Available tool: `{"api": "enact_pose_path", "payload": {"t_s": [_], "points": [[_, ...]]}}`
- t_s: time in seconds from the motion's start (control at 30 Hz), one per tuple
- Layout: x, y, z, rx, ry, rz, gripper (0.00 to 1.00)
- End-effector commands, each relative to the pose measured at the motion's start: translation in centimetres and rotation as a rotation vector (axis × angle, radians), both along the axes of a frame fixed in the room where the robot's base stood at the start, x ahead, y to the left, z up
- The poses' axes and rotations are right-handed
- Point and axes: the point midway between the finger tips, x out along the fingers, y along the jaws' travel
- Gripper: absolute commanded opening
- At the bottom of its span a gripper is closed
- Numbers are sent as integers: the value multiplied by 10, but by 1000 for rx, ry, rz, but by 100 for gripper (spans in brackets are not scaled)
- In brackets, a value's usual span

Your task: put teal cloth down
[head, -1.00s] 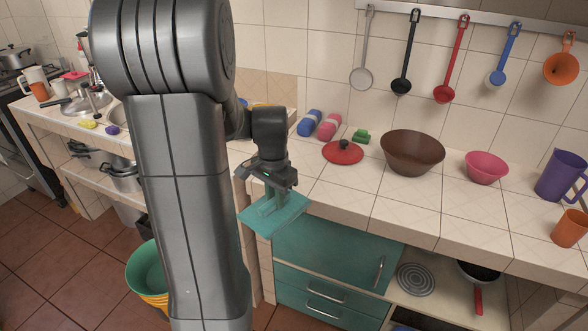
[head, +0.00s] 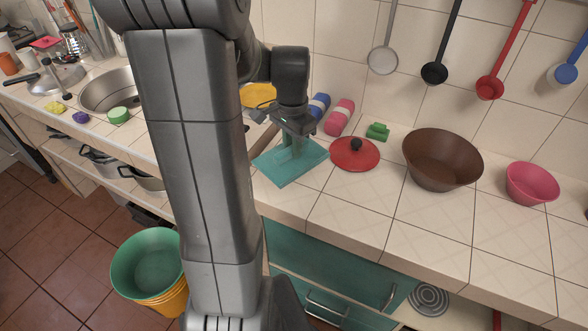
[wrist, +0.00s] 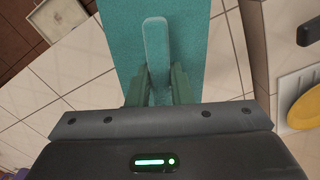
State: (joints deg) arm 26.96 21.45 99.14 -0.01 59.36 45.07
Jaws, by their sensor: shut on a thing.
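The teal cloth (head: 278,170) is a flat, roughly rectangular sheet with a raised ridge, over the counter left of the red lid. My gripper (head: 294,146) is above it, pointing down, with its fingers closed on the ridge. In the wrist view the cloth (wrist: 190,45) extends beyond the fingers, and my gripper (wrist: 158,88) has one finger on each side of the pale teal ridge. I cannot tell whether the cloth's underside touches the tiles.
The red lid (head: 350,155) lies close to the cloth's right. Blue and pink rolls (head: 339,118), a green block (head: 378,131) and a brown bowl (head: 440,165) stand beyond. A yellow dish (head: 258,95) is behind the arm. Tiles (head: 350,205) in front of the lid are clear.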

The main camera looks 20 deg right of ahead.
Motion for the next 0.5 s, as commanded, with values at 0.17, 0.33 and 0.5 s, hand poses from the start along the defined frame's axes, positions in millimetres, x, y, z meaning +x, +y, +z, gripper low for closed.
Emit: {"api": "enact_pose_path", "payload": {"t_s": [0.17,0.33,0.5], "points": [[-1,1,-35,3,6,0,0],[0,0,-53,1,3,0,0],[-1,1,-74,3,5,0,0]]}}
